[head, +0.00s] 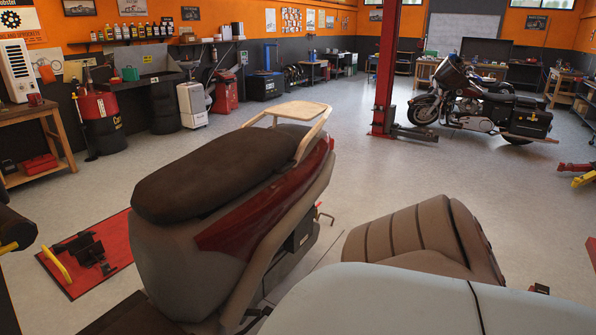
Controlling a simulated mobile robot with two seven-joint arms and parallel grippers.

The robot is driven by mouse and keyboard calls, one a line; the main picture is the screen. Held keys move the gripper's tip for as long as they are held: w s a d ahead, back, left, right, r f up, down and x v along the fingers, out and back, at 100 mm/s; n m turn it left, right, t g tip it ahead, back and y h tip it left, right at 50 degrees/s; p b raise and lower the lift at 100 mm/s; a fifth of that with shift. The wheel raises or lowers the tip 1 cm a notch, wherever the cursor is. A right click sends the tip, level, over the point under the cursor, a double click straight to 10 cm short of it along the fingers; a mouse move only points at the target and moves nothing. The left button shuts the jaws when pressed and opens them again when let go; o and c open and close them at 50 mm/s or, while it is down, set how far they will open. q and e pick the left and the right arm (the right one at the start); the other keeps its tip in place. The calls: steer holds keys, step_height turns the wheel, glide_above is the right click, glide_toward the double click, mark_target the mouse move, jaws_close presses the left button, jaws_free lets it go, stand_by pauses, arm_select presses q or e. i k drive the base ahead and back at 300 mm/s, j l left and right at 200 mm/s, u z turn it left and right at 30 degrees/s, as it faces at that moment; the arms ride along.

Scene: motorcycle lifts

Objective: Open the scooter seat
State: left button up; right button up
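The scooter (200,262) stands in front of me, with a grey and dark red body. Its dark brown scooter seat (215,175) lies flat on the body and looks closed. A pale beige rear rack (292,110) rises behind the seat at its far end. Neither of my grippers can be made out in the head view, so their positions relative to the seat are not shown. The seat's latch and hinge cannot be made out.
A brown ridged seat-like shape (405,243) and a smooth pale blue surface (400,305) fill the lower right. A red lift plate (95,250) lies at the left. A red post (386,70) and a motorcycle (480,105) stand behind. The floor beyond is mostly clear.

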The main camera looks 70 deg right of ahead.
mark_target(216, 173)
steer(key=l+z, duration=0.1)
steer(key=z, duration=1.6)
